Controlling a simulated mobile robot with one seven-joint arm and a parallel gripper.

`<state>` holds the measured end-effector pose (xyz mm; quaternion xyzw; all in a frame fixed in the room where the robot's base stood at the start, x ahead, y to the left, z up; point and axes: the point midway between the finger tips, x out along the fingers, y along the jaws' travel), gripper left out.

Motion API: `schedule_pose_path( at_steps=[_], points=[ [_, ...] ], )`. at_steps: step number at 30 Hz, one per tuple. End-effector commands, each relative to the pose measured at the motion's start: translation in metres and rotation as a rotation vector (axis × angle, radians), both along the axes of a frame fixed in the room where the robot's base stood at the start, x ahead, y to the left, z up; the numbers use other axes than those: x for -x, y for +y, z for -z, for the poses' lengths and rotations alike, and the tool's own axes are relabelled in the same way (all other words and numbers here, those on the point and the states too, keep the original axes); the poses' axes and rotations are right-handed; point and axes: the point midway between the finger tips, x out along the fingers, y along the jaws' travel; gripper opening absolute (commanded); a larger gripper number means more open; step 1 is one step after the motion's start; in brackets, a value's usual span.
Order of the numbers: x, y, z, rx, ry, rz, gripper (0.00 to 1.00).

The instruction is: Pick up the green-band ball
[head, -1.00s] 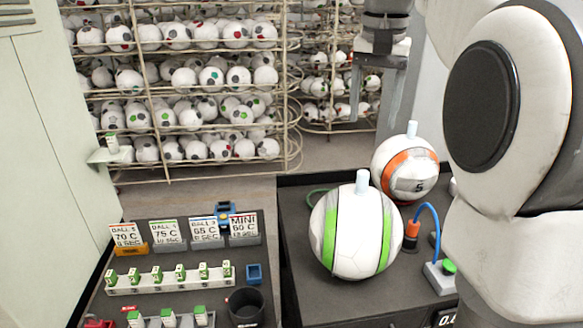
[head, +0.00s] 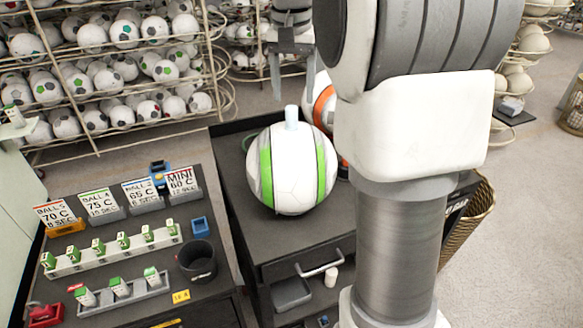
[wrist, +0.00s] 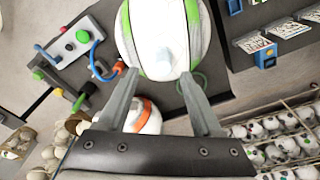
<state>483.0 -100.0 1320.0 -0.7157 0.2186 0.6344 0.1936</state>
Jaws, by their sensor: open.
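The green-band ball (head: 292,168) is white with green bands and a pale peg on top. It rests on the dark cabinet top in the middle of the head view. In the wrist view the green-band ball (wrist: 163,35) fills the top centre, beyond the fingertips. My gripper (wrist: 163,82) is open and empty, with its two fingers pointing toward the ball. In the head view my gripper (head: 292,85) hangs above and behind the ball, apart from it as far as I can see. My arm hides part of the cabinet's right side.
An orange-band ball (head: 322,104) stands just behind the green-band ball, partly hidden by my arm. The left bench holds sign cards (head: 99,203), a black cup (head: 197,262) and green-topped blocks (head: 122,240). Racks of balls (head: 110,70) stand behind. A blue cable (wrist: 97,65) runs near the ball.

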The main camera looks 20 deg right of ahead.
Motion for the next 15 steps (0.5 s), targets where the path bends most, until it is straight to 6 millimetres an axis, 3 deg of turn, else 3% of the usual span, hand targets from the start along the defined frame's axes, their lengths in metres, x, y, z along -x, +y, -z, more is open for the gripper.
schedule_pose_path(
  at_steps=[15],
  points=[
    [-0.007, 0.001, 0.054, 0.000, 0.000, 0.000, 0.67]
  ],
)
